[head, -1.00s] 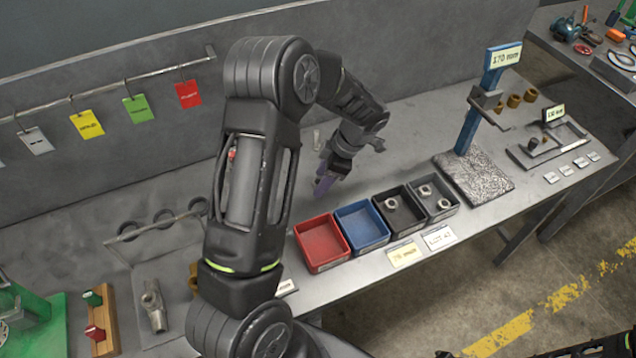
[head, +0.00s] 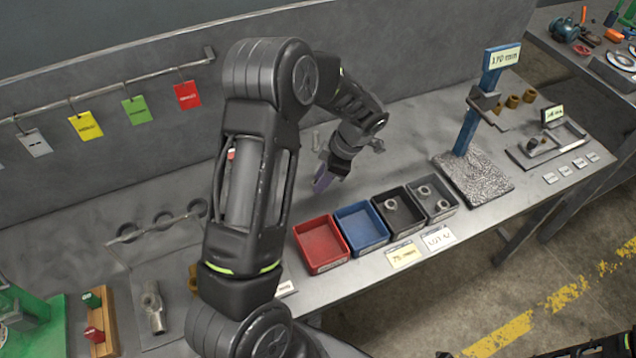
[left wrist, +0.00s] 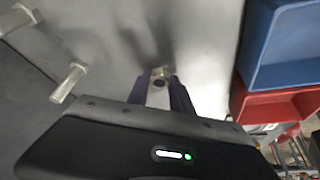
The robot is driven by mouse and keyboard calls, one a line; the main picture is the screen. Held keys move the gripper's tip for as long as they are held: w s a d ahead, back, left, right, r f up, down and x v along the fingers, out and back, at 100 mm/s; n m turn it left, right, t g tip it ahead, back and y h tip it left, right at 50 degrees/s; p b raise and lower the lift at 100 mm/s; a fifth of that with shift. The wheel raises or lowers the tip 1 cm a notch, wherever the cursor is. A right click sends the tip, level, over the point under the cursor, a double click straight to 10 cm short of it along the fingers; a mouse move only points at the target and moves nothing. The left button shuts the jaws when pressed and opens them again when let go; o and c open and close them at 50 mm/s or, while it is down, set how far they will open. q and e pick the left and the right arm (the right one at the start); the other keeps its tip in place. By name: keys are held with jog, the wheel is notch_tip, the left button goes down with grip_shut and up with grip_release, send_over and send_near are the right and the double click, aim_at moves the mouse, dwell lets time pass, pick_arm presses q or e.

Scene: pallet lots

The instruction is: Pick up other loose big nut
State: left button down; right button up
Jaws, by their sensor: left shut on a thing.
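My left gripper (head: 324,178) points down at the bench top behind the red and blue bins. Its purple fingers are shut on a small metal nut. In the left wrist view the nut (left wrist: 160,74) shows between the fingertips of the gripper (left wrist: 161,88). In the head view the fingers and arm hide this nut. One nut (head: 391,203) lies in the black bin, and two more, one of them here (head: 424,190), lie in the dark grey bin.
The red bin (head: 322,262), blue bin (head: 375,246), black bin (head: 408,227) and grey bin (head: 447,212) stand in a row along the front edge. A blue post (head: 466,138) rises to the right.

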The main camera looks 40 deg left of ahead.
pick_arm(q)
notch_tip(320, 180, up, 10)
jog(key=b, duration=0.2)
dwell(0.3)
jog(key=shift+r, duration=0.15)
dwell(0.4)
